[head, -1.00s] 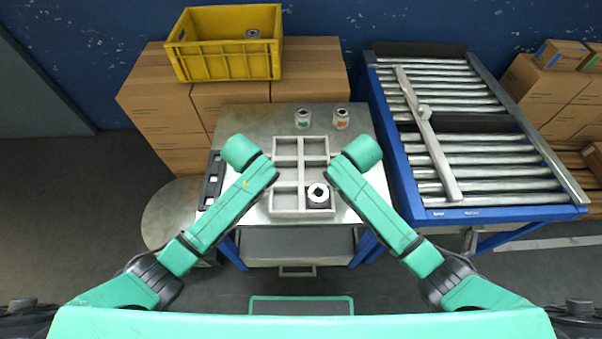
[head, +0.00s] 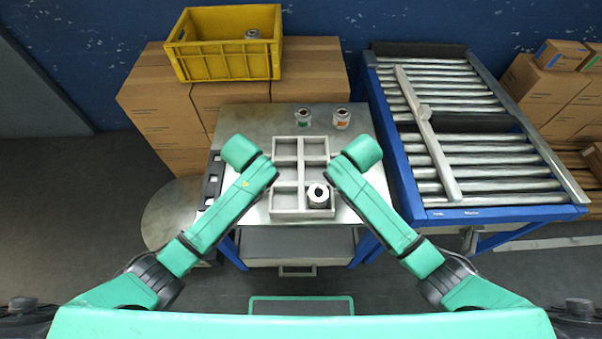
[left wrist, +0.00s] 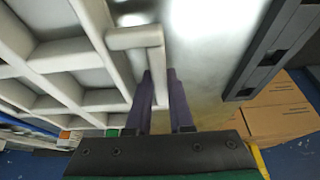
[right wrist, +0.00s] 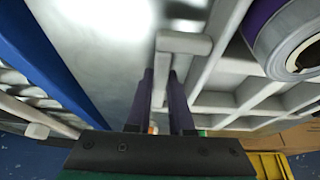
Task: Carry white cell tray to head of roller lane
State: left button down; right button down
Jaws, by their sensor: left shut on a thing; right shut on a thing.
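The white cell tray (head: 301,176) rests on the steel table in front of me in the head view, its cells in two columns. One roll with a dark side and white top (head: 318,193) stands in its near right cell; the other cells I can see look empty. My left gripper (left wrist: 160,85) is shut on the handle (left wrist: 135,38) at the tray's left side. My right gripper (right wrist: 165,82) is shut on the handle (right wrist: 184,42) at the right side. In the head view my wrists hide both grips. The roller lane (head: 465,160) stands to the right.
Two small rolls, one green-marked (head: 303,118) and one orange-marked (head: 341,119), stand behind the tray on the table (head: 240,122). A yellow crate (head: 225,62) sits on cartons at the back left. A grey bar (head: 428,140) lies lengthwise over the lane. A dark slotted rack (head: 211,180) is left.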

pick_arm(q)
jog(key=shift+r, duration=0.1)
pick_arm(e)
jog(key=shift+r, duration=0.1)
